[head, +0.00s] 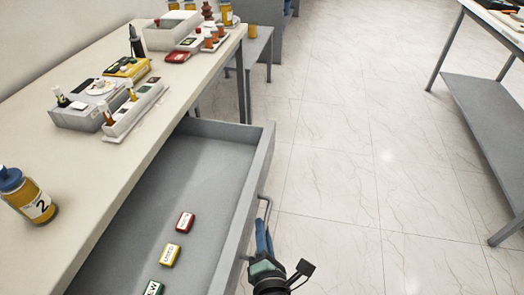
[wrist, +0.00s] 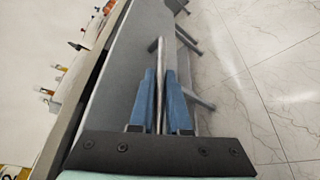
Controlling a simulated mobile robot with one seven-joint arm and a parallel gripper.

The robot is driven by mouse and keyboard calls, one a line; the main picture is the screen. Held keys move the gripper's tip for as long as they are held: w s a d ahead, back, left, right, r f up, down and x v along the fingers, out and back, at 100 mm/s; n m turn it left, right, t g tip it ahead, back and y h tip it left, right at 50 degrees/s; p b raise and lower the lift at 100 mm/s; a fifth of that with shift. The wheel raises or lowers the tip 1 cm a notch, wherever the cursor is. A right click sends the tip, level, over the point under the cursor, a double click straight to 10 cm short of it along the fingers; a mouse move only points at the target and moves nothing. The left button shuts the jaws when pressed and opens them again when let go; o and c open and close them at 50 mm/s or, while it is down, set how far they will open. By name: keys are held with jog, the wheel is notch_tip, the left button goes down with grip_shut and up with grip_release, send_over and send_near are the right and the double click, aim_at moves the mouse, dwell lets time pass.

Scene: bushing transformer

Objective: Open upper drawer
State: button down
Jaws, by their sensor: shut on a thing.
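The upper drawer (head: 207,160) is pulled out from under the table top in the head view. It is grey, and its inside shows a red box (head: 185,222), a yellow box (head: 170,254) and a green box (head: 154,288). Its handle (head: 264,203) is a thin metal bar on the front panel. My gripper (head: 263,240) is at the handle, outside the drawer front. In the wrist view the blue fingers (wrist: 162,100) are shut on the handle bar (wrist: 161,85), which runs between them. The drawer front (wrist: 120,80) is just left of the fingers there.
The table top (head: 110,165) holds an orange bottle (head: 28,196) with a blue cap, near its left edge, and several instruments and trays farther back. Another table with a grey lower shelf (head: 485,130) stands at the right. The tiled floor (head: 350,170) between them is clear.

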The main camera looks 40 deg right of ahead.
jog(key=shift+f, duration=0.1)
jog(key=c, duration=0.9)
grip_release()
jog(key=shift+s+a, duration=0.1)
jog(key=shift+b+v, duration=1.3)
jog(key=shift+v, duration=5.1)
